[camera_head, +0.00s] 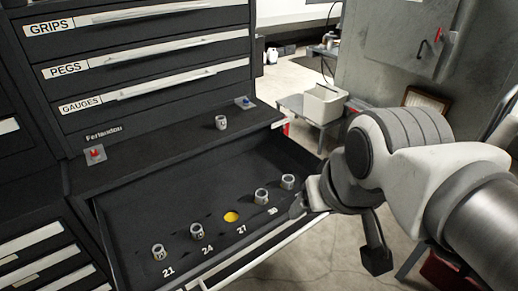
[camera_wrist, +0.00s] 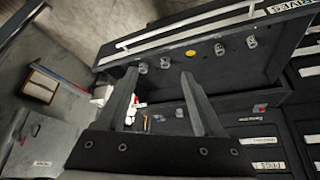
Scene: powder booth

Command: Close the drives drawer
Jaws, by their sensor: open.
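The open drawer (camera_head: 150,213) is a dark tray pulled out below the cabinet top, with a pale handle rail (camera_head: 270,241) along its front. It also shows in the wrist view (camera_wrist: 215,70), where a label (camera_wrist: 290,5) is partly cut off at the top edge. Several metal sockets (camera_head: 197,231) stand in it by printed numbers, around a bare yellow spot (camera_head: 231,217). My gripper (camera_head: 303,204) is at the drawer's front right corner; I cannot tell whether it touches. In the wrist view its two fingers (camera_wrist: 160,75) are apart with nothing held between them.
Closed drawers labelled GRIPS, PEGS and GAUGES (camera_head: 130,98) are above. One socket (camera_head: 221,122) stands on the cabinet ledge, between a red button (camera_head: 95,154) and a blue one (camera_head: 245,102). A grey cart with a bin (camera_head: 323,103) stands behind at right. Open floor lies in front.

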